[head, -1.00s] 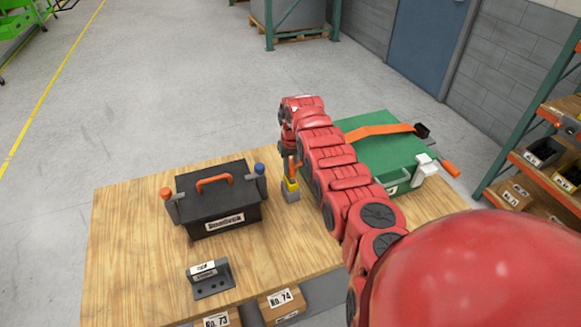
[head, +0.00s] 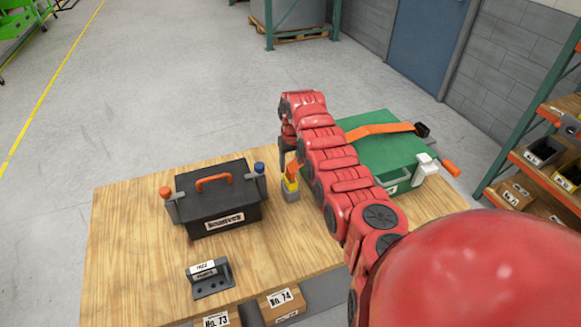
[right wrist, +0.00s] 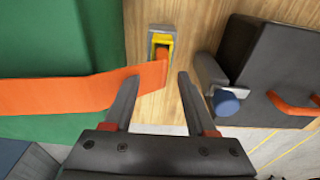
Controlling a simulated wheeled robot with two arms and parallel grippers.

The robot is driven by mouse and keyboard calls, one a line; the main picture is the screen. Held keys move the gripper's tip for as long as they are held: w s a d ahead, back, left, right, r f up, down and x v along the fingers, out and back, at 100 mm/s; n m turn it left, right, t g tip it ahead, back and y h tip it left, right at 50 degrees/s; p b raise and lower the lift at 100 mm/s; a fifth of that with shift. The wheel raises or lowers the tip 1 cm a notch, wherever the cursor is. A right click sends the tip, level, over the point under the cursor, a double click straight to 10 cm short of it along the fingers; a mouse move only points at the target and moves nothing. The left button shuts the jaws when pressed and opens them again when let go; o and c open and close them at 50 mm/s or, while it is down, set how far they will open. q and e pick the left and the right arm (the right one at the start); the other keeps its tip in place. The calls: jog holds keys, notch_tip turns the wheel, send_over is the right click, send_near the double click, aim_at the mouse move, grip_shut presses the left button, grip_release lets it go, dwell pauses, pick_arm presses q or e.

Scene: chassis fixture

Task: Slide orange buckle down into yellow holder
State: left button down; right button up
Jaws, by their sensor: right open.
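The yellow holder (head: 291,186) stands upright on the wooden table, right of the black toolbox; it also shows in the right wrist view (right wrist: 151,41). The orange buckle (right wrist: 162,53) sits at the holder's opening, with its end inside the yellow frame. The orange strap (right wrist: 70,95) runs from the left over the green case and ends near the buckle. My right gripper (right wrist: 160,76) is open, with its fingers apart on either side of the strap's end; in the head view it is just above the holder, partly hidden by my arm. My left gripper is not in view.
The black toolbox (head: 222,219) with an orange handle stands left of the holder. The green case (head: 385,150) lies to the right under the strap. A grey bracket (head: 210,281) sits at the front. The table's left side is clear.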

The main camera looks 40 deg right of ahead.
notch_tip(320, 180, up, 16)
jog(key=s+b, duration=0.1)
jog(key=b, duration=0.4)
jog(key=shift+s+a, duration=0.25)
jog(key=shift+s, duration=0.15)
jog(key=shift+f, duration=0.1)
